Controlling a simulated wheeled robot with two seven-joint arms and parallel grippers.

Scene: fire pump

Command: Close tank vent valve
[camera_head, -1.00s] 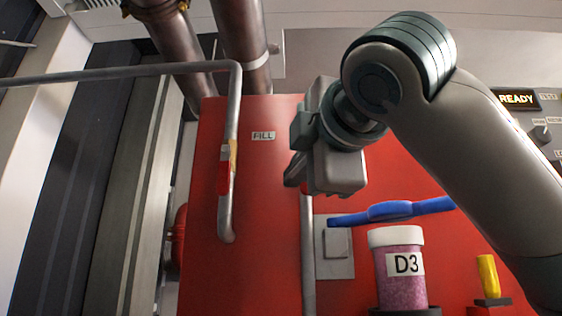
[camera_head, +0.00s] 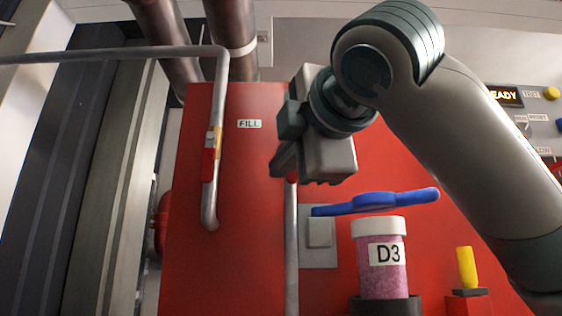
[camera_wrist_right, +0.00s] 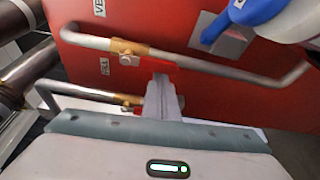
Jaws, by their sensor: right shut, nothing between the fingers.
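The tank vent valve is a brass body (camera_wrist_right: 129,48) with a red lever (camera_wrist_right: 160,65) on the upper grey pipe in the right wrist view. In the head view, its pipe (camera_head: 292,250) runs down below my right gripper (camera_head: 283,166), which hides most of the valve. A small red part shows beside the fingers there. My right gripper (camera_wrist_right: 161,82) is shut and empty, with its fingertips right at the red lever. I cannot tell whether they touch it. The lever is partly covered by the fingers. My left gripper is not in view.
The fill pipe (camera_head: 219,100) with its red-handled valve (camera_head: 209,162) stands left of my gripper, by the FILL label (camera_head: 249,124). Right and below are a blue handle (camera_head: 375,203), a D3 jar (camera_head: 383,265) and a yellow handle (camera_head: 466,268). The red tank (camera_head: 240,260) lies behind.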

